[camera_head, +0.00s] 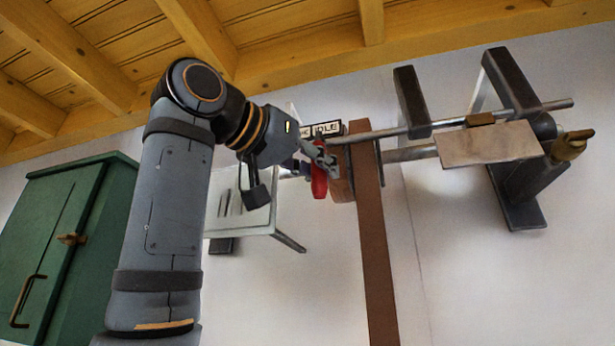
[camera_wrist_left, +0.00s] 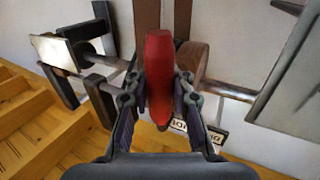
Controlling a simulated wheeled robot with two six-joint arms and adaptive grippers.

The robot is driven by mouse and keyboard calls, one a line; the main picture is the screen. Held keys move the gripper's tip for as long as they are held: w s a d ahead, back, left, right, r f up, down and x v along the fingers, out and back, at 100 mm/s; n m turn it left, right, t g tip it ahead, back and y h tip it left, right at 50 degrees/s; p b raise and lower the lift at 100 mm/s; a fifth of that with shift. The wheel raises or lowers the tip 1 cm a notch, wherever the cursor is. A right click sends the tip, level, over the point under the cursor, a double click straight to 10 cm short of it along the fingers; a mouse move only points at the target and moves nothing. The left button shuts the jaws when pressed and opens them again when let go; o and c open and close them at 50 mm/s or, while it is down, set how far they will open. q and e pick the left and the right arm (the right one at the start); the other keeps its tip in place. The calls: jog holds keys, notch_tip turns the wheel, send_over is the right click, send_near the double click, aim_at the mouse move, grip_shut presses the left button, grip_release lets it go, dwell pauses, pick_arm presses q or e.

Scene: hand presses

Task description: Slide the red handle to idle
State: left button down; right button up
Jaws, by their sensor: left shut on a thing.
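The red handle (camera_head: 319,182) hangs at the brown belt and wooden pulley in the middle of the head view. My left gripper (camera_head: 322,160) is shut on it, and my arm reaches up from the lower left. In the left wrist view the red handle (camera_wrist_left: 159,75) stands between the two fingers of my left gripper (camera_wrist_left: 159,92), which touch it from both sides. A sign reading "IDLE" (camera_head: 327,128) is beside the handle. In the wrist view the sign (camera_wrist_left: 198,132) is partly hidden by a finger. My right gripper is not in view.
A brown belt (camera_head: 374,260) hangs down right of the handle. A metal shaft (camera_head: 450,123) runs right through dark brackets (camera_head: 412,100). A pale panel (camera_head: 240,210) is behind my arm. A green cabinet (camera_head: 60,240) is at the left, and wooden beams (camera_head: 290,55) are overhead.

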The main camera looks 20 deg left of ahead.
pick_arm(q)
jog(key=shift+f, duration=0.15)
jog(key=c, duration=1.6)
grip_release()
jog(key=shift+d, duration=0.15)
jog(key=o, duration=0.5)
jog(key=shift+s, duration=0.35)
jog(key=shift+c, duration=0.2)
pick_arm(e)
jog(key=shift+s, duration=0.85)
pick_arm(q)
jog(key=v, duration=1.2)
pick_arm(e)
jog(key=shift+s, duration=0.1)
